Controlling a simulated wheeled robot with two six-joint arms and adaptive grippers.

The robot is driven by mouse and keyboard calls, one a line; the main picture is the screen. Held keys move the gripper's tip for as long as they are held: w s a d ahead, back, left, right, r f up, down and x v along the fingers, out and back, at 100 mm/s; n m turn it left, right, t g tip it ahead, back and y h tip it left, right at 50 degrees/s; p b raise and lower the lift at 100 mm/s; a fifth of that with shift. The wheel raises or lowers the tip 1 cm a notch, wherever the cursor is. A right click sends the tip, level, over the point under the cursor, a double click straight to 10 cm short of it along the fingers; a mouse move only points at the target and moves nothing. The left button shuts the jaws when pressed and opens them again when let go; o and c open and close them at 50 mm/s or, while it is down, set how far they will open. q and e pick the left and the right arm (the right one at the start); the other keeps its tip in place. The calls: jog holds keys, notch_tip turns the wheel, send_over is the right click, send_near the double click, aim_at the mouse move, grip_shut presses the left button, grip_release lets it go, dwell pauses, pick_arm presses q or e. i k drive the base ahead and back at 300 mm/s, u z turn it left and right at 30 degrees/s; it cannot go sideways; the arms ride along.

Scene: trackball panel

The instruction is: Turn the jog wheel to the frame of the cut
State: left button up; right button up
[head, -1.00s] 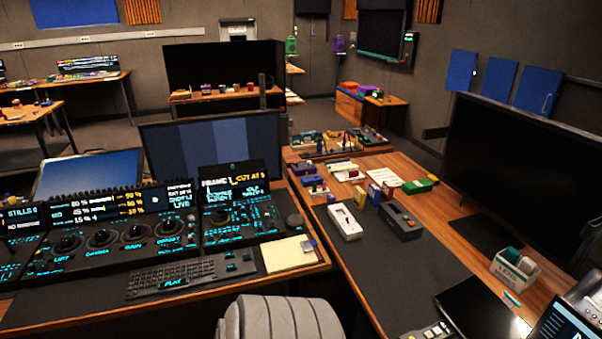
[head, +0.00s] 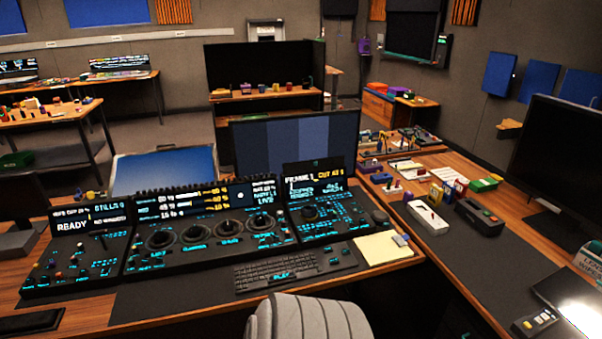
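The right-hand panel (head: 330,226) of the control desk has a small screen (head: 315,180) with a "FRAME" readout and the words "CUT AT"; the digits are too small to read surely. A round dark wheel (head: 310,211) sits on this panel below the screen, at the left. Another dark round knob (head: 380,216) stands at the panel's right end. I cannot tell for sure which is the jog wheel. Neither of my grippers is in view, and nothing touches the panel.
Left of it are the trackball panel (head: 205,238) and a panel with a "READY" screen (head: 72,227). A keyboard (head: 276,274) and yellow notepad (head: 385,248) lie in front. A grey chair (head: 310,318) stands at the desk's front edge. A monitor (head: 295,145) rises behind.

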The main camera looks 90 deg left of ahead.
aim_at(307, 213)
jog(key=k, duration=1.15)
jog(key=u, duration=0.15)
